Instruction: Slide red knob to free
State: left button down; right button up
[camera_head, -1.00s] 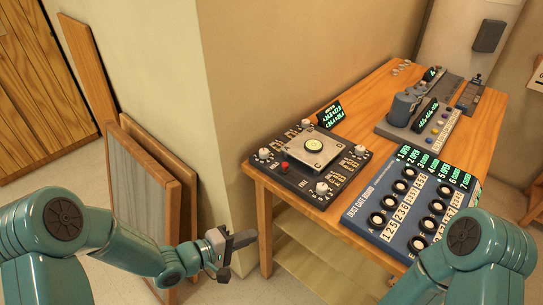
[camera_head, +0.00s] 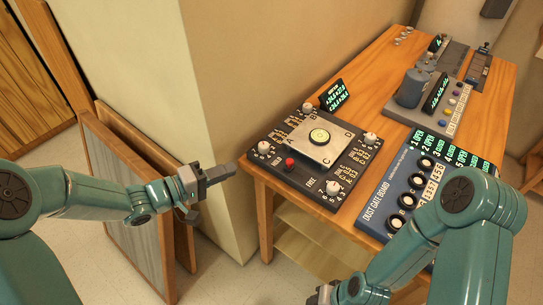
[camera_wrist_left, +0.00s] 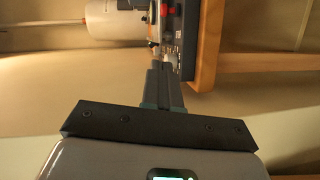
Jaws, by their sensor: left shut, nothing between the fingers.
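The red knob (camera_head: 289,162) stands on the front-left part of a dark panel box (camera_head: 319,195) on the wooden table. A white "FREE" label is to the right of the knob on the panel's front strip. My left gripper (camera_head: 230,172) is shut and empty, left of the box and apart from the knob. In the left wrist view, the shut fingers (camera_wrist_left: 164,75) point at the box's edge, and a red part (camera_wrist_left: 169,12) shows beyond at the top. My right gripper (camera_head: 322,295) is partly in view at the bottom edge; its fingers are not clear.
The panel carries a square plate (camera_head: 340,149) with a round level and several white knobs. A blue dust gate board (camera_head: 378,212) is to its right. A wall corner (camera_head: 205,120) and leaning boards (camera_head: 125,200) are behind and below my left arm.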

pick_arm(q)
send_near(290, 165)
jog(key=w+d, duration=0.1)
jog(key=w, duration=0.1)
jog(key=w+d, duration=0.2)
jog(key=w, duration=0.1)
jog(key=shift+w+d+f+p, duration=0.15)
jog(key=shift+w+f+p, duration=0.2)
jog(key=shift+s+d, duration=0.1)
jog(key=shift+d, duration=0.15)
pick_arm(e)
jog(key=shift+s+a+r, duration=0.1)
jog(key=shift+s+r, duration=0.2)
jog(key=shift+r, duration=0.05)
pick_arm(q)
jog(key=shift+f, duration=0.1)
jog(key=shift+d, duration=0.1)
